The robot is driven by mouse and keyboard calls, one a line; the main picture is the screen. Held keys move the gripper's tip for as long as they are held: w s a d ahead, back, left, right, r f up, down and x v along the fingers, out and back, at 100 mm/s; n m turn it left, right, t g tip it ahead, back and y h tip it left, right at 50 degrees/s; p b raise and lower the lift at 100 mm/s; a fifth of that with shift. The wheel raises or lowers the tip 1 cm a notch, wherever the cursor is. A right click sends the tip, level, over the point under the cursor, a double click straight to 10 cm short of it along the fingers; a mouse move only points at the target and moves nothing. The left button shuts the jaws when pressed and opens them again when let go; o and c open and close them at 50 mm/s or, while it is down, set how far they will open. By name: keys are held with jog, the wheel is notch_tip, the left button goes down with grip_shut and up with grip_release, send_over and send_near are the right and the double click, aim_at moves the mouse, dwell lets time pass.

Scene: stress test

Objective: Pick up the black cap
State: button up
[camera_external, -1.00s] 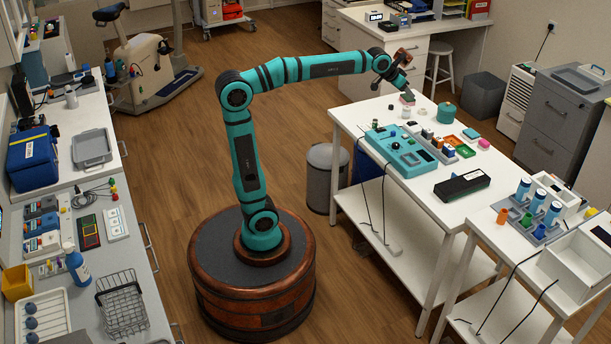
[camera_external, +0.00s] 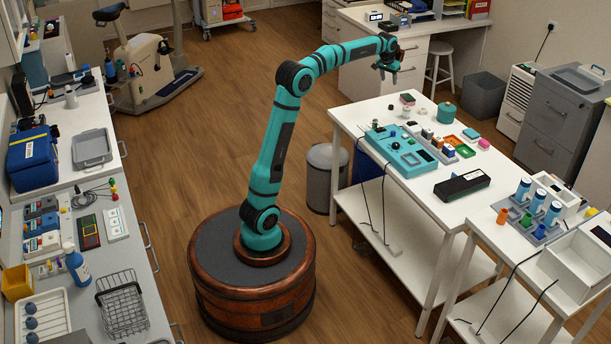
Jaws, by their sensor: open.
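My gripper (camera_external: 387,77) is open and hangs in the air above and behind the far left corner of the white table (camera_external: 412,208). No object shows between its fingers. A small dark piece (camera_external: 391,107) lies on the table near that corner, below the gripper and well apart from it. It may be the black cap, but it is too small to be sure.
A turquoise control panel (camera_external: 404,157) with knobs lies nearby on the table. A teal round container (camera_external: 446,113) stands at the back edge. A long black case (camera_external: 462,186) and several coloured blocks lie further right. A grey bin (camera_external: 326,178) stands left of the table.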

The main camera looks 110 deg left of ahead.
send_over(391, 106)
jog(key=d, duration=0.1)
jog(key=f, duration=0.7)
jog(key=s+f, duration=0.1)
jog(key=f, duration=0.3)
jog(key=shift+d, duration=0.2)
jog(key=shift+x, duration=2.9)
jog(key=shift+w+a+r, duration=0.1)
jog(key=shift+w, duration=0.05)
jog(key=c, duration=1.1)
